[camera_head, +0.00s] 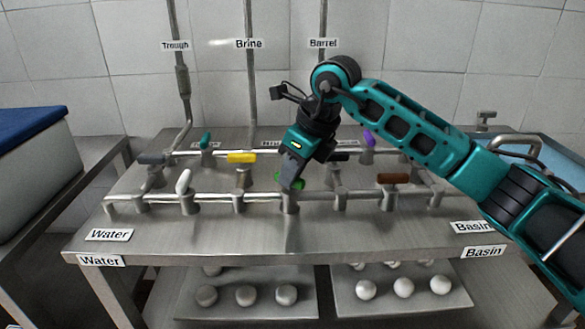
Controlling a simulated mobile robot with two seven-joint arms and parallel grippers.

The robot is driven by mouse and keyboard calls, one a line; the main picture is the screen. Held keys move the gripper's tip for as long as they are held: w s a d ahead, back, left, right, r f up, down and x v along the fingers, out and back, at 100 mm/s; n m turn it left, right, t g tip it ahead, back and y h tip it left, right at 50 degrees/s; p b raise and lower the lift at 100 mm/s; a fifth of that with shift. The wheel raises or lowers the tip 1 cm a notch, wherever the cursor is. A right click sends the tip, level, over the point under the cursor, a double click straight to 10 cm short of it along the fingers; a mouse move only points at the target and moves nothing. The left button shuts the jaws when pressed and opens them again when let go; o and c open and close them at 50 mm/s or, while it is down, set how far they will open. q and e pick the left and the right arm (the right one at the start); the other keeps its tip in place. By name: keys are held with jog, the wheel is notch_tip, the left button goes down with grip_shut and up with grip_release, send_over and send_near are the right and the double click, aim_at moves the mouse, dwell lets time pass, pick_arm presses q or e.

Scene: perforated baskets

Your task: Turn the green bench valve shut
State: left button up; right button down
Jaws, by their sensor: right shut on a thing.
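The green bench valve (299,184) is on the front pipe, near the middle of the steel bench (240,233). Only part of its green handle shows; my gripper covers the rest. My right gripper (290,180) comes down from above and is shut on the green handle. The handle's exact angle is hard to tell. My left gripper is not in view.
Other handles stand close by: yellow (241,158), white (183,181), brown (393,179), teal (206,140), purple (369,138) and dark grey (151,158). A lower shelf (330,309) holds several round pale things. The bench front is clear.

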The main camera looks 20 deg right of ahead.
jog(key=m+h, duration=0.1)
jog(key=m, duration=0.1)
jog(key=m+t, duration=0.1)
jog(key=m, duration=0.2)
jog(key=shift+s+a+m+h+b, duration=0.1)
jog(key=shift+a+m+h+b, duration=0.05)
jog(key=shift+m+h+b, duration=0.2)
jog(key=m+h, duration=0.1)
jog(key=m, duration=0.1)
jog(key=shift+a+m, duration=0.1)
jog(key=shift+m, duration=0.25)
jog(key=shift+m+h+b, duration=0.35)
jog(key=shift+m+b, duration=0.05)
jog(key=shift+m, duration=0.2)
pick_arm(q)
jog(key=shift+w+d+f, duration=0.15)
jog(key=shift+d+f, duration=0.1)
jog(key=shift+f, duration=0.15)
pick_arm(e)
jog(key=shift+m+h, duration=0.4)
jog(key=shift+m, duration=0.6)
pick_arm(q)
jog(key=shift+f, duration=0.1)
pick_arm(e)
jog(key=c, duration=1.1)
grip_release()
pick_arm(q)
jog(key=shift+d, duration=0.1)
pick_arm(e)
jog(key=shift+o, duration=0.2)
